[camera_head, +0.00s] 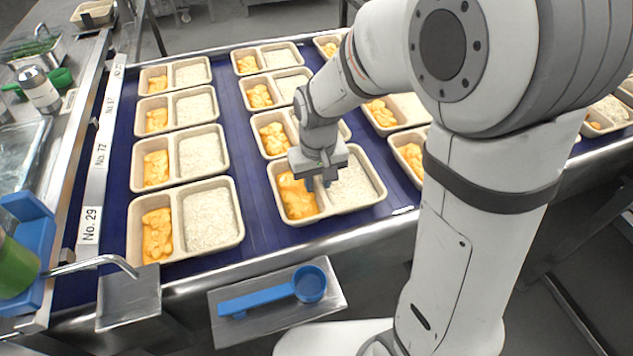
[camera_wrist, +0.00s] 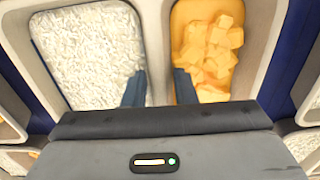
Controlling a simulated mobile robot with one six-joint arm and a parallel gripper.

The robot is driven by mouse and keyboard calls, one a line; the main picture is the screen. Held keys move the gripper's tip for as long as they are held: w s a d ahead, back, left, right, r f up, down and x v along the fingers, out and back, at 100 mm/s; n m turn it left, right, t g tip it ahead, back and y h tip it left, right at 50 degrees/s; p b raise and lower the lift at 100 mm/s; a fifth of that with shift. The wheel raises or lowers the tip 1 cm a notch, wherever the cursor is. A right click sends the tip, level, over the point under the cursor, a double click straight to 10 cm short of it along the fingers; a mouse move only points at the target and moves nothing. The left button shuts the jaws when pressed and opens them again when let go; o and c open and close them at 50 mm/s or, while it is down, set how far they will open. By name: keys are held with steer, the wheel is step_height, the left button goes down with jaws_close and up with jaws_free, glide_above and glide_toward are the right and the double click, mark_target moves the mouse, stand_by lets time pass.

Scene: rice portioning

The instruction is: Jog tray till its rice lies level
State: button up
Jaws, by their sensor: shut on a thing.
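The tray (camera_head: 332,213) is a beige two-compartment tray on the blue belt, front row, second column from the left. Yellow-orange food (camera_head: 297,197) lies in its left compartment and white rice (camera_head: 352,187) in its right. My gripper (camera_head: 320,183) is over the middle of the tray, shut on the divider. In the wrist view its dark blue fingers (camera_wrist: 160,88) stand either side of the tray's divider (camera_wrist: 156,45), one in the rice compartment. There the rice (camera_wrist: 90,55) spreads across the compartment. I cannot tell its slope. My gripper's body hides the compartments' near ends.
Similar filled trays (camera_head: 185,219) stand in rows on the blue belt (camera_head: 255,225), close on the left, behind and right. A blue scoop (camera_head: 280,291) lies on a metal plate (camera_head: 328,300) at the front. A bottle in a blue holder (camera_head: 35,240) stands at left.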

steer(key=shift+f, duration=0.2)
steer(key=o, duration=1.1)
steer(key=shift+c, duration=0.2)
steer(key=shift+r, duration=0.1)
step_height(320, 180, up, 8)
steer(key=shift+f, duration=0.15)
steer(key=s+d+r+m+t+p, duration=0.2)
steer(key=s+d+r, duration=0.3)
steer(key=s+d, duration=0.6)
steer(key=shift+s+d+m, duration=0.2)
steer(key=shift+d+m, duration=0.2)
steer(key=shift+s+d+f+t, duration=0.1)
steer(key=shift+s+d+t, duration=0.1)
steer(key=shift+s+t, duration=0.15)
